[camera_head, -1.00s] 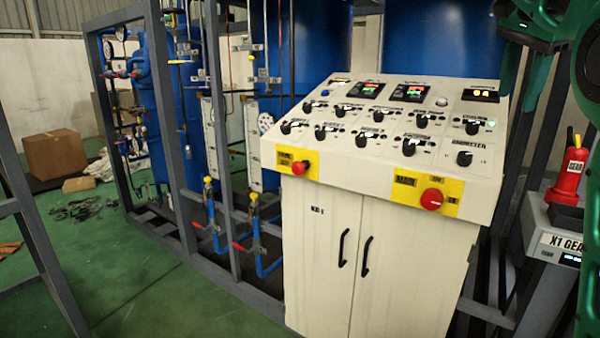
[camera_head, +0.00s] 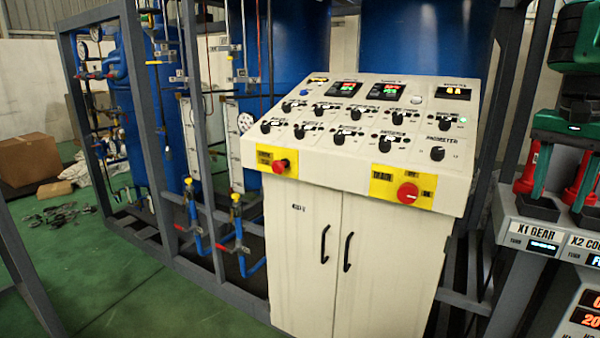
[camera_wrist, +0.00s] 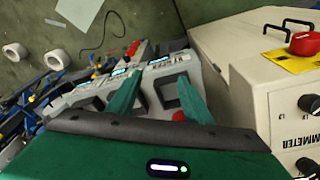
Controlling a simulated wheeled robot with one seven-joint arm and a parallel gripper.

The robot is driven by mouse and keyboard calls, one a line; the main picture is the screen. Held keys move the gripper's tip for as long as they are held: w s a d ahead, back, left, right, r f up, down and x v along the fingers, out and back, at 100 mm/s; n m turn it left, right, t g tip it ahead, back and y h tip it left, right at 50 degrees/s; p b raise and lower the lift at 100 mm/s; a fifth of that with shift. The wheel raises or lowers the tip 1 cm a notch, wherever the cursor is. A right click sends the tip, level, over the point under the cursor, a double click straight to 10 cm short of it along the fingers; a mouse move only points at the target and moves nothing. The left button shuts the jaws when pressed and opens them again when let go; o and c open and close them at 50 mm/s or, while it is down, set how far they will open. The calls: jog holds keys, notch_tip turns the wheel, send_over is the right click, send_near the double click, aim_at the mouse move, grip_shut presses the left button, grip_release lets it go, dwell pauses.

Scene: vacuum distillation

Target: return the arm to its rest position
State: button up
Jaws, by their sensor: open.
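My gripper (camera_wrist: 158,92) is green with a dark edge. In the wrist view its two fingers are spread apart with nothing held between them. In the head view my green arm end shows at the right edge, in front of and above a grey unit (camera_head: 520,228) labelled "X1 GEAR". Red handles (camera_head: 530,170) stand there, partly hidden behind the green fingers. I cannot tell whether the fingers touch them. The wrist view shows the same grey row of units (camera_wrist: 165,72) beyond the fingers.
A cream control console (camera_head: 330,240) with knobs and red buttons stands left of the arm. Behind it is a grey frame (camera_head: 150,150) with blue tanks (camera_head: 300,50). A cardboard box (camera_head: 27,160) sits on the green floor at far left.

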jog(key=s+a+f+n, duration=0.2)
jog(key=s+a+f, duration=0.2)
jog(key=s+f, duration=0.2)
jog(key=s+a+f+n+y, duration=0.1)
jog(key=s+a+f+n, duration=0.1)
jog(key=s+f, duration=0.4)
jog(key=s+a+f+n, duration=0.1)
jog(key=s+a+f, duration=0.4)
jog(key=f, duration=0.4)
jog(key=shift+s+a+n+g+y, duration=0.3)
jog(key=shift+s+n+g+y, duration=0.1)
jog(key=shift+s, duration=0.45)
